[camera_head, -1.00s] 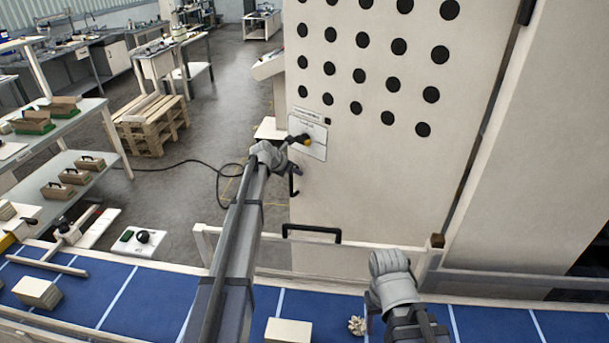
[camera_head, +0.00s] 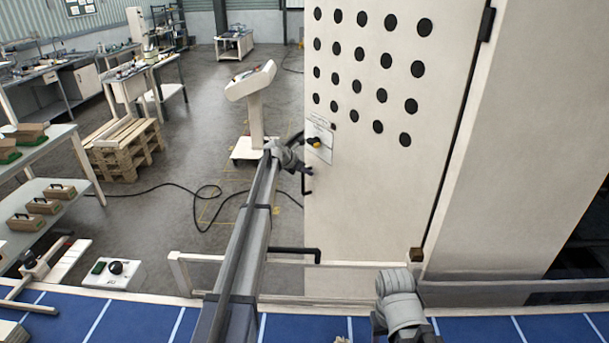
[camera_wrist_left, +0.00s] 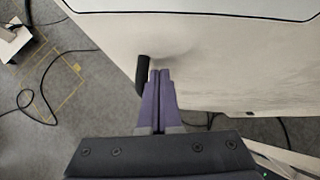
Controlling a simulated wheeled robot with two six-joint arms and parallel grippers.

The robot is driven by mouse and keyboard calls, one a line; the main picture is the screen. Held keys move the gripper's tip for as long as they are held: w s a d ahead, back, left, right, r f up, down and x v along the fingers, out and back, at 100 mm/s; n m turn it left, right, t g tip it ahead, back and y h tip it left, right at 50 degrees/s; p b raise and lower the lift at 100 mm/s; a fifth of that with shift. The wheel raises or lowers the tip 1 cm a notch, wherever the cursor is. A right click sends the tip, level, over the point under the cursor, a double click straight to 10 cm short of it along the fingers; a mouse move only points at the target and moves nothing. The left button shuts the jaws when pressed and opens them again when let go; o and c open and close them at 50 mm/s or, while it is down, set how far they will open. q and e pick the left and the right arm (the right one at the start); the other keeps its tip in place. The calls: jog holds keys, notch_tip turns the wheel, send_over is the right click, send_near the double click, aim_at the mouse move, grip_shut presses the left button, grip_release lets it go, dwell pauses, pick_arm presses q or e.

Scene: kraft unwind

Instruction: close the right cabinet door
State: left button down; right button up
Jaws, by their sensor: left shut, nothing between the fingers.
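The right cabinet door (camera_head: 385,190) is a tall cream panel with rows of black round holes, hinged along its right side next to the cabinet body. It stands swung out, with floor showing past its left edge. Its small black handle (camera_head: 307,183) is near that edge and also shows in the left wrist view (camera_wrist_left: 142,76). My left gripper (camera_head: 307,168) is at the left edge, close to the handle. In the left wrist view its fingers (camera_wrist_left: 160,75) are shut and empty, just right of the handle, close to the door face; contact is unclear. My right gripper is out of view.
A blue conveyor (camera_head: 500,330) with a pale rail (camera_head: 370,302) runs along the front. A pedestal console (camera_head: 252,105) stands behind the door's left edge. A pallet (camera_head: 125,150) and shelves with boxes (camera_head: 35,205) are at left.

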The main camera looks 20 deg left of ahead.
pick_arm(q)
jog(key=shift+s+a, duration=0.1)
dwell(0.3)
jog(key=s+a+r+p, duration=0.6)
jog(key=s+r+p, duration=0.1)
jog(key=s, duration=0.1)
jog(key=shift+s+a, duration=0.3)
jog(key=shift+a, duration=0.1)
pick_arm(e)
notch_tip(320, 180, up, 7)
